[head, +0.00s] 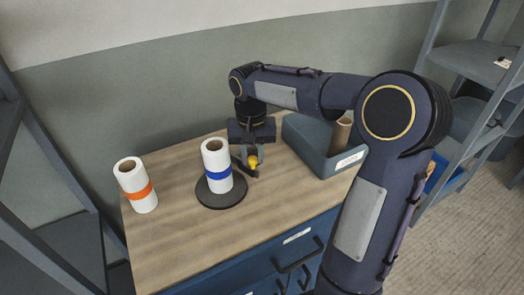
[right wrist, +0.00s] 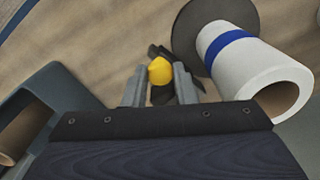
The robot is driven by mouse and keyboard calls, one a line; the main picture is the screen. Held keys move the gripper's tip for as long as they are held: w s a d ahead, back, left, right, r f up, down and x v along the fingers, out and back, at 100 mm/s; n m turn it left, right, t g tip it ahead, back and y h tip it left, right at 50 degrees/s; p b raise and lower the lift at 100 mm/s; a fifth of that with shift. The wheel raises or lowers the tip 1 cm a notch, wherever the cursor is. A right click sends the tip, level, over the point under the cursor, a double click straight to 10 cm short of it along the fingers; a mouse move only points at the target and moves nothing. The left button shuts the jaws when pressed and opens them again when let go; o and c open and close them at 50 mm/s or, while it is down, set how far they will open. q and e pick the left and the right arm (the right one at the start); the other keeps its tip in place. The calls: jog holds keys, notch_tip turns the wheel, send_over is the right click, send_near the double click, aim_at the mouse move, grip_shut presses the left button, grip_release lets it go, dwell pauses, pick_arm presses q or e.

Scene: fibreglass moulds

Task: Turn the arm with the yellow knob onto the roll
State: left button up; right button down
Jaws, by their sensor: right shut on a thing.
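A white roll with a blue band (head: 217,166) stands upright on a round black base (head: 222,197) on the wooden worktop. A yellow knob (head: 253,162) sits on a dark arm (head: 246,169) just right of the roll. In the right wrist view the yellow knob (right wrist: 160,71) is between the fingers of my right gripper (right wrist: 160,85), and the roll (right wrist: 255,70) is to the right, apart from the fingers. My right gripper (head: 252,158) is shut on the knob. The arm is beside the roll; whether it touches it is unclear. My left gripper is not in view.
A white roll with an orange band (head: 135,185) stands at the worktop's left. A blue-grey bin (head: 312,146) holding a brown tube (head: 341,132) is at the right. The front of the wooden top (head: 190,250) is clear. Shelving (head: 470,60) stands at the far right.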

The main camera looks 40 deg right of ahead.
jog(key=shift+w+a+m, duration=0.7)
jog(key=shift+a+m, duration=0.2)
jog(key=shift+m, duration=0.3)
jog(key=c, duration=1.2)
grip_release()
jog(key=shift+o, duration=0.2)
jog(key=shift+s, duration=0.1)
